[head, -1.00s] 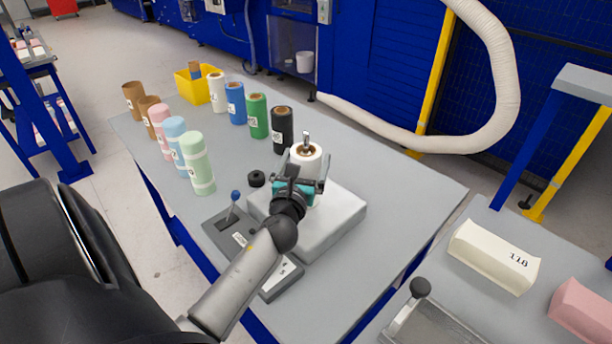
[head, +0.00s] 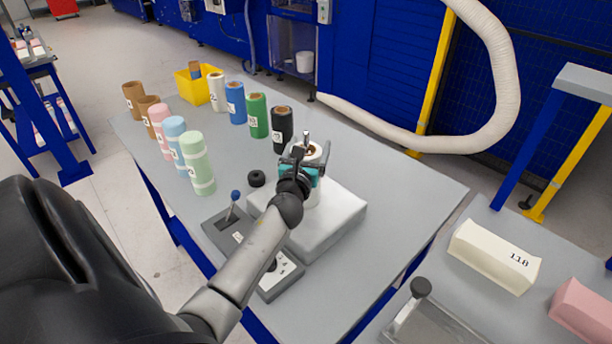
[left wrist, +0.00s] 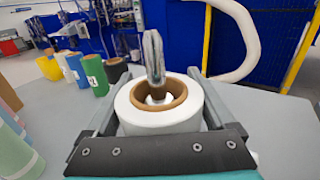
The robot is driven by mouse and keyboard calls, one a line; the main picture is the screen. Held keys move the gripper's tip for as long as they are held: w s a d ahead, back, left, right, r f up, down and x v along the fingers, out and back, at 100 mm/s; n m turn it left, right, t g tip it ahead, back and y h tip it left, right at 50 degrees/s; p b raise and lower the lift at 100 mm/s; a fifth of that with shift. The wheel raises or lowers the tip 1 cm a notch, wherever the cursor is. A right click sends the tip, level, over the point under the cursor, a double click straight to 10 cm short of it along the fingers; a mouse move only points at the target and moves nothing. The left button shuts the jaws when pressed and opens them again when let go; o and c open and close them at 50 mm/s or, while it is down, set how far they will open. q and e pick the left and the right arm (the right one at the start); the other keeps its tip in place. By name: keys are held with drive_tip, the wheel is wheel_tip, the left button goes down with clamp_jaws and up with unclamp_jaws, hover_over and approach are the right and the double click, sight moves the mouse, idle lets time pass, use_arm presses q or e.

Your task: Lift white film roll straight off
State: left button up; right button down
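The white film roll (head: 312,151) with a brown core stands upright around a metal spindle (head: 306,138) on the pale grey block. In the left wrist view the roll (left wrist: 160,121) is close up, with the spindle tip (left wrist: 153,55) sticking out above its core. My left gripper (head: 304,160) is at the roll, with one finger along each side of it. The fingers look very near the roll's sides; whether they press on it cannot be told. The gripper hides part of the roll in the head view. My right gripper is not in view.
The pale block (head: 335,225) sits on a grey table (head: 390,190). A control box with a blue-knobbed lever (head: 234,205) and a black knob (head: 256,178) are beside it. Several coloured rolls, such as the black (head: 282,130) and green (head: 257,117) ones, stand behind and left.

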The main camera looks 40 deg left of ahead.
use_arm(q)
clamp_jaws()
idle(0.4)
drive_tip(key=shift+r, duration=0.2)
